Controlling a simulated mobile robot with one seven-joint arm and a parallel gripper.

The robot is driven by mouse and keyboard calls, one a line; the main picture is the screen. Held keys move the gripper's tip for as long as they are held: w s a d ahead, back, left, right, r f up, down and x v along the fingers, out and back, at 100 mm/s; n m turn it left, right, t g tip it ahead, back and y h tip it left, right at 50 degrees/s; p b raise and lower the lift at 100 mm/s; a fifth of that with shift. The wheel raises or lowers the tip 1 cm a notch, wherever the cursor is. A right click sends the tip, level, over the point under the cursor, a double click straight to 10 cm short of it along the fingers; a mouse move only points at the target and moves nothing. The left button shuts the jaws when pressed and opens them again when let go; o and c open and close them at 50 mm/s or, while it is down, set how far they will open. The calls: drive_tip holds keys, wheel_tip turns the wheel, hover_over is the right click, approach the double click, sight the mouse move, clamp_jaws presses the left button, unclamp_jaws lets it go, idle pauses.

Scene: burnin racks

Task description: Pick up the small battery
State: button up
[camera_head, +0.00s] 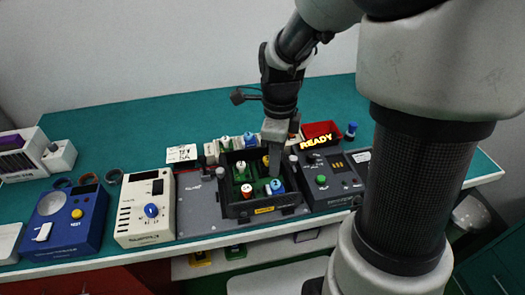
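Several small cylinders with coloured tops, which look like batteries, stand in a black tray (238,212) at the middle of the table. One has a blue top (277,186), one a red body (247,190), one a pale top (241,168) and one yellow (266,160). I cannot tell which is the small battery. My gripper (275,170) points down into the tray, just behind the blue-topped cylinder. Its fingers look close together and hide part of the tray; I cannot tell whether anything is between them.
More capped cylinders stand behind the tray (249,139). A cream device (146,208) and a blue device (67,222) stand left. The green tabletop (140,125) is clear at the back.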

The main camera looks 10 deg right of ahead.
sight(276, 183)
drive_tip(key=f, duration=0.7)
drive_tip(key=shift+s+d+f, duration=0.15)
drive_tip(key=shift+s, duration=0.05)
drive_tip(key=shift+c, duration=0.2)
clamp_jaws()
